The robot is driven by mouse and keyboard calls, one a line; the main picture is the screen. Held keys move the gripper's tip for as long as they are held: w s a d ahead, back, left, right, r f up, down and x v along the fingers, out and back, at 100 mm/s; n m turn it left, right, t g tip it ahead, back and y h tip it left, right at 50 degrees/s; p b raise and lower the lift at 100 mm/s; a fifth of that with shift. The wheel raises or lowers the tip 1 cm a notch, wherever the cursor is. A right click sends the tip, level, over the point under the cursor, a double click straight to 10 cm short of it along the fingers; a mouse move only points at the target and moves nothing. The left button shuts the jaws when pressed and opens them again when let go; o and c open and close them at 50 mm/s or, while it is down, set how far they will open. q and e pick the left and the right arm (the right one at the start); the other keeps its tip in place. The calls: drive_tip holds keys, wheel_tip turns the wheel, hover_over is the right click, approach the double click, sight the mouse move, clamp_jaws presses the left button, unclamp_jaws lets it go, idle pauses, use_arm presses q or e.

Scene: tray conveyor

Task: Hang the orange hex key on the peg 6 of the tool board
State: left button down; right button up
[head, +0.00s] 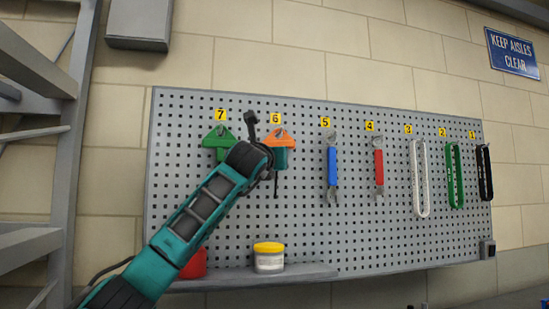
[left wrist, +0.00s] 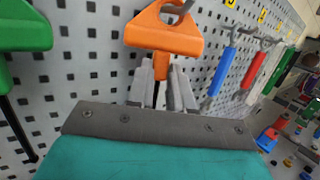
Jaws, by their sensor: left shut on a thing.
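The orange hex key (head: 279,138) is upright at peg 6 of the tool board (head: 300,230), under the yellow label 6 (head: 276,118). In the left wrist view its orange handle (left wrist: 163,35) has a hole at the top, with the grey metal of a peg (left wrist: 182,7) at it. I cannot tell whether the handle's weight rests on the peg. My left gripper (left wrist: 163,88) is shut on the hex key just below the handle. The gripper hides most of the shaft. My right gripper is in neither view.
A green hex key (head: 219,143) hangs close by on peg 7. Blue (head: 332,168) and red (head: 378,167) wrenches hang on pegs 5 and 4, with several loops further right. A shelf (head: 305,272) below carries a yellow-lidded tub (head: 269,258) and a red container (head: 195,264).

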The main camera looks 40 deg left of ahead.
use_arm(q)
drive_tip(key=c, duration=1.4)
unclamp_jaws()
drive_tip(key=o, duration=0.5)
drive_tip(key=shift+c, duration=0.2)
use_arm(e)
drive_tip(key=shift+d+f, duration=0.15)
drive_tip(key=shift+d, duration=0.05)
use_arm(q)
drive_tip(key=b+v, duration=0.4)
drive_tip(key=v, duration=0.9)
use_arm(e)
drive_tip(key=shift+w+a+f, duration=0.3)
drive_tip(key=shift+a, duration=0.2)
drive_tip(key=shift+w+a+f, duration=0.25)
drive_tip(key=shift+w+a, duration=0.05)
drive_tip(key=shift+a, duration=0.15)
